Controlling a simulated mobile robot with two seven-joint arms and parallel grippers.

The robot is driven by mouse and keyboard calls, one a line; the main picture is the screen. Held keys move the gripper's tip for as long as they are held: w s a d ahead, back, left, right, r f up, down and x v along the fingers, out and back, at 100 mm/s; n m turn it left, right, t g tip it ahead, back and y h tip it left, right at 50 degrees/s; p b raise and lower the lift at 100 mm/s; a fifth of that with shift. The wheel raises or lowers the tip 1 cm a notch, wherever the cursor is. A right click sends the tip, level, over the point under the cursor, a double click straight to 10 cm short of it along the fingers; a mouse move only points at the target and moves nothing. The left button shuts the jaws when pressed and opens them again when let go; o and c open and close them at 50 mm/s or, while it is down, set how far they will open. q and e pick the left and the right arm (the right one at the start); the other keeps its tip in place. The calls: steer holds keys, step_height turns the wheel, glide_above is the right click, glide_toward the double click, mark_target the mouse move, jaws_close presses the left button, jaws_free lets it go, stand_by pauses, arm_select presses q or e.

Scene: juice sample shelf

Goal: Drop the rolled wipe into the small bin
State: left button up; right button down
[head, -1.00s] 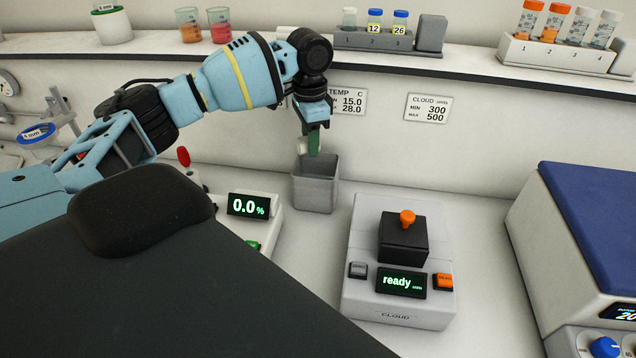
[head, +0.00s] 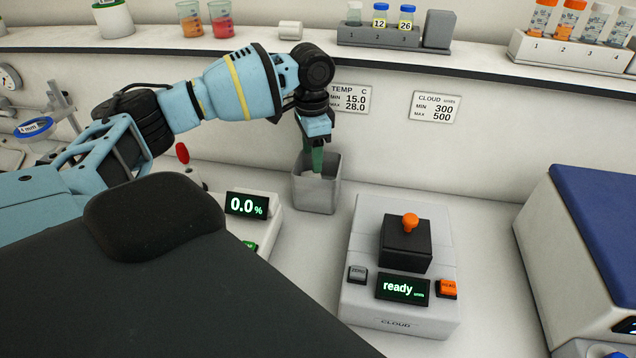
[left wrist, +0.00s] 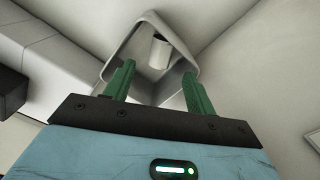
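The small bin (head: 317,195) is a grey, square, open-topped box standing on the bench by the back wall. Its rim also shows in the left wrist view (left wrist: 118,62). My left gripper (head: 315,163) points down into the bin's mouth, its green fingers partly hidden by the bin. In the left wrist view the fingers (left wrist: 158,76) are spread apart and empty. The rolled wipe, a small white roll (left wrist: 160,53), lies beyond the fingertips inside the bin, apart from both fingers. My right gripper is not in view.
A cloud meter (head: 400,318) reading "ready" stands right of the bin. A unit reading 0.0% (head: 247,205) is at its left. A blue-lidded machine (head: 590,230) is far right. The shelf above holds a white roll (head: 290,30), beakers and vial racks.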

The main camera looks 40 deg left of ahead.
arm_select(q)
steer(key=shift+r, duration=0.65)
steer(key=s+d+r+p, duration=0.1)
steer(key=s+d+r, duration=0.2)
steer(key=s+d, duration=0.7)
steer(key=shift+s+d+r+p, duration=0.15)
steer(key=shift+s+r+p, duration=0.2)
steer(key=shift+s, duration=0.85)
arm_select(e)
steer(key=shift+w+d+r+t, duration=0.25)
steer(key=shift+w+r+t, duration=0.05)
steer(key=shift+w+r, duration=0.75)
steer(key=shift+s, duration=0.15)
